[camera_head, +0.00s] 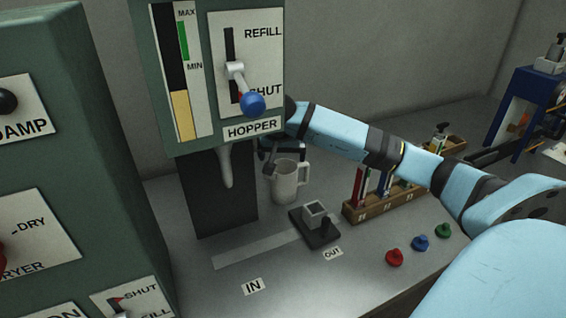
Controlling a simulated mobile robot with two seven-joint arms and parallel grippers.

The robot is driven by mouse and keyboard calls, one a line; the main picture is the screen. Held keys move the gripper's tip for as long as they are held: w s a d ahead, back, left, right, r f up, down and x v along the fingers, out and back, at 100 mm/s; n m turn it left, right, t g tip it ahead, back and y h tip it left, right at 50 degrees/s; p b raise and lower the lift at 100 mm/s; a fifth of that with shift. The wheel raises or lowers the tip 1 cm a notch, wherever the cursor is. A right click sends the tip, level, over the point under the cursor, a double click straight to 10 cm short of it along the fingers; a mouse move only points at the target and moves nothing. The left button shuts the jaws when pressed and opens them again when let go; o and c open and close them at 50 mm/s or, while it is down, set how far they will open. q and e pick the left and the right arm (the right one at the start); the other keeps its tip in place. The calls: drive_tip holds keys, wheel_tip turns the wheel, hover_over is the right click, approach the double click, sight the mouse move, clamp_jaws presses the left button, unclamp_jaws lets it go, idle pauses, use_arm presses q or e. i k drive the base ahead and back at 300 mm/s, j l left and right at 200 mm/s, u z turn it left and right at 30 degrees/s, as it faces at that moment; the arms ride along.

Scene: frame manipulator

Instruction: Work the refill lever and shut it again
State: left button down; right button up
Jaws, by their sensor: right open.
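The refill lever (237,78) is on the white REFILL/SHUT plate of the green hopper (277,130). Its blue knob (252,104) hangs low, by the SHUT word. The hopper's level gauge (181,115) shows yellow only in its lower part, below the MIN mark; a green band lies between MIN and MAX. My right gripper (284,153) is open, just below the hopper's lower right corner and above the grey mug. It is apart from the blue knob, and the hopper edge partly hides it. My left gripper is not in view.
A grey mug (284,184) stands below my right gripper, near the hopper spout (225,168). A small dark block with a square top (314,215), a wooden rack (397,198) and coloured buttons (421,243) are on the bench. A green cabinet (85,140) fills the left.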

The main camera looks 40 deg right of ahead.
sight(252, 104)
drive_tip(key=k, duration=1)
